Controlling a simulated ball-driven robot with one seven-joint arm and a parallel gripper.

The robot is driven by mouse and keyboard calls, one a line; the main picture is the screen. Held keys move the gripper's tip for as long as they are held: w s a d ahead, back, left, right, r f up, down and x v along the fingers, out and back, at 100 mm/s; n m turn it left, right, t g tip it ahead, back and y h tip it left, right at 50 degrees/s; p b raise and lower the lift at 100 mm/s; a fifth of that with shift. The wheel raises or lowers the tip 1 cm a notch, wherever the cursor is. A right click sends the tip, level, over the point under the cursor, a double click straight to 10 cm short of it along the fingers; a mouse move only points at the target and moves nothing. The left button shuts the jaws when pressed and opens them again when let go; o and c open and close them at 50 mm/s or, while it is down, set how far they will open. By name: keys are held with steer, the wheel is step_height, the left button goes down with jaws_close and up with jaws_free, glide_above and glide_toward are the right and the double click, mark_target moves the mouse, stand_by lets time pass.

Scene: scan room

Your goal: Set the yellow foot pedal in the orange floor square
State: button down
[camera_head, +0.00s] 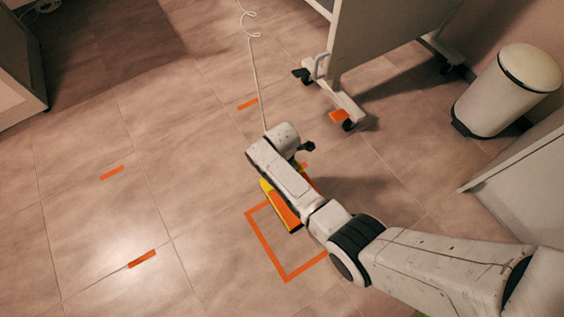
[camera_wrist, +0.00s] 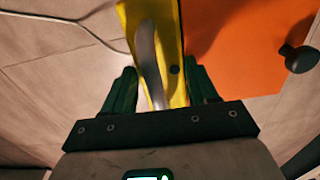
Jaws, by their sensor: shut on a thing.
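The yellow foot pedal (camera_head: 265,187) shows beside and below my forearm in the head view, with an orange face next to its yellow edge. In the wrist view its yellow part (camera_wrist: 174,62), with a curved grey strip, lies between the green fingers of my gripper (camera_wrist: 160,84), which is shut on it. An orange surface (camera_wrist: 245,50) and a black knob (camera_wrist: 298,58) show to the right. The orange floor square (camera_head: 268,249) is a taped outline; the pedal overlaps its upper side. My arm hides its right part. I cannot tell whether the pedal touches the floor.
A pale cord (camera_head: 257,80) runs up the floor from near my wrist. A wheeled panel (camera_head: 375,40) stands above right, a white bin (camera_head: 507,90) and a pale cabinet (camera_head: 525,170) at right. Orange tape strips (camera_head: 142,259) mark the left floor, which is clear.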

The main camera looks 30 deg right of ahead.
steer(key=s, duration=0.1)
steer(key=s+f, duration=0.1)
steer(key=s, duration=0.1)
steer(key=s+f+b, duration=0.1)
steer(key=shift+s+a+f, duration=0.1)
steer(key=shift+s+a, duration=0.15)
steer(key=shift+s, duration=0.15)
steer(key=s+f+b, duration=0.1)
steer(key=s+f, duration=0.1)
steer(key=s+f+b, duration=0.1)
steer(key=s+f, duration=0.1)
steer(key=shift+a+f, duration=0.2)
steer(key=shift+f, duration=0.15)
steer(key=shift+s+f+b, duration=0.25)
steer(key=shift+f+b, duration=0.15)
steer(key=shift+s+f+b, duration=0.1)
steer(key=shift+f+b, duration=0.9)
steer(key=shift+f, duration=0.7)
steer(key=shift+c, duration=1.5)
jaws_free()
steer(key=shift+s, duration=0.1)
